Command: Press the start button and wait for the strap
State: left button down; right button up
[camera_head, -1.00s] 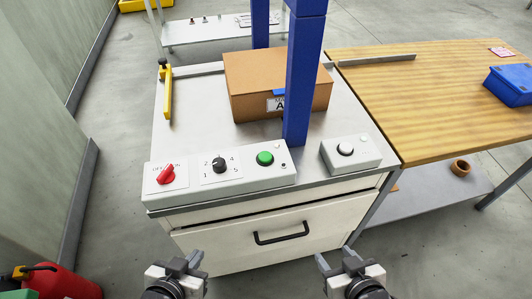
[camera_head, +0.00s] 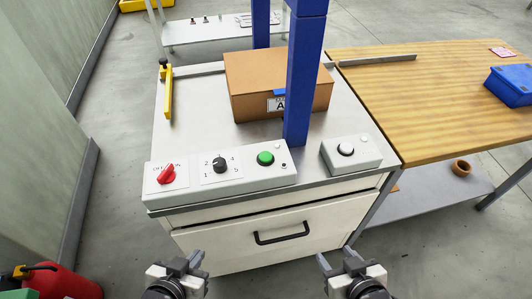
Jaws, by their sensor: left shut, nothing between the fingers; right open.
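The green round button (camera_head: 265,159) sits at the right end of a grey control panel (camera_head: 240,181) along the cabinet's front edge. The panel also has a red switch (camera_head: 166,175) and a black numbered dial (camera_head: 219,165). A cardboard box (camera_head: 262,79) stands behind and partly under the blue gantry (camera_head: 303,80); I see no strap around it. My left gripper (camera_head: 193,262) is shut and empty, low in front of the cabinet. My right gripper (camera_head: 325,264) is open and empty, also low in front. Both are apart from the panel.
A small grey box with a white button (camera_head: 346,149) sits right of the panel. A yellow lever (camera_head: 168,92) stands at the left. A wooden table (camera_head: 430,100) with a blue box (camera_head: 510,84) adjoins at right. A red canister (camera_head: 62,283) is on the floor, lower left.

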aim_at(265, 157)
jog(key=u, duration=2.05)
jog(key=k, duration=1.15)
jog(key=z, duration=1.55)
jog(key=i, duration=1)
